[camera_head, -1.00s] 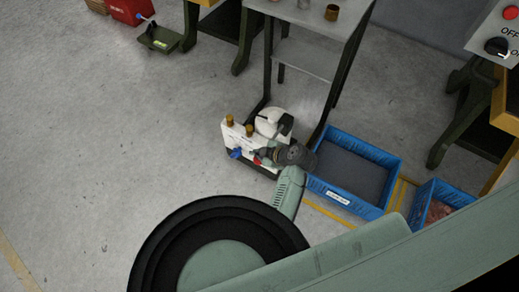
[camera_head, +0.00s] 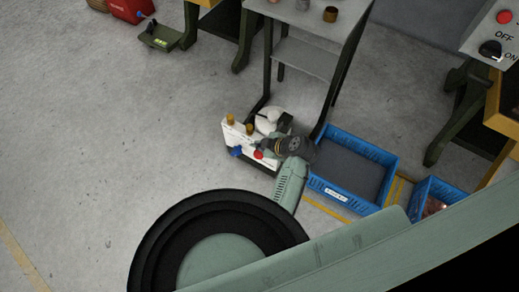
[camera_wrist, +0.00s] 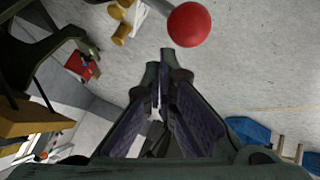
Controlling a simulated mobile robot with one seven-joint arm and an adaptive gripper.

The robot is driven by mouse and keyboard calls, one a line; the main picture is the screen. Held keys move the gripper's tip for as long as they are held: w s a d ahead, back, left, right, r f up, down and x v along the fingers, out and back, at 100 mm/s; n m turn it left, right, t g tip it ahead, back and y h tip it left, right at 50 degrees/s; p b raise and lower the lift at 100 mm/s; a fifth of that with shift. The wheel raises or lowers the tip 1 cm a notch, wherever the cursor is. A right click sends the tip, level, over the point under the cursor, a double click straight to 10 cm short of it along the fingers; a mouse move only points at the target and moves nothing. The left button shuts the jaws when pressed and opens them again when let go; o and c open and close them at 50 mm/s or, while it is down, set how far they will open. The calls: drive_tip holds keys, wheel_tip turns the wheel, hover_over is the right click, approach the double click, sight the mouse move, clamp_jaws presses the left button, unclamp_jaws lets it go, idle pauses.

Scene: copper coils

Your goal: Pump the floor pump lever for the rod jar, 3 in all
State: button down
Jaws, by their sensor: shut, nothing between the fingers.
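The floor pump (camera_head: 236,137) is a white unit with brass-coloured caps on top, standing on the floor in the middle of the head view. A red ball knob (camera_head: 258,155) shows at its front, beside my gripper (camera_head: 262,146). In the wrist view, the red knob (camera_wrist: 189,24) sits on a grey rod, just beyond the fingertips. My gripper (camera_wrist: 168,66) is shut and empty there. The knob appears apart from the fingers; contact cannot be told. My wrist hides the right part of the pump.
A blue crate (camera_head: 326,192) stands right of the pump, with a smaller blue crate (camera_head: 418,205) farther right. A grey metal stand (camera_head: 308,60) rises behind the pump. A green foot pedal (camera_head: 160,36) lies at upper left. The floor to the left is clear.

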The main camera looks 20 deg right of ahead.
drive_tip(key=shift+r, duration=0.1)
drive_tip(key=r+p, duration=0.2)
drive_tip(key=r, duration=0.1)
drive_tip(key=r+p, duration=0.1)
drive_tip(key=r, duration=0.1)
drive_tip(key=shift+w+d, duration=0.25)
drive_tip(key=shift+f, duration=0.1)
idle(1.6)
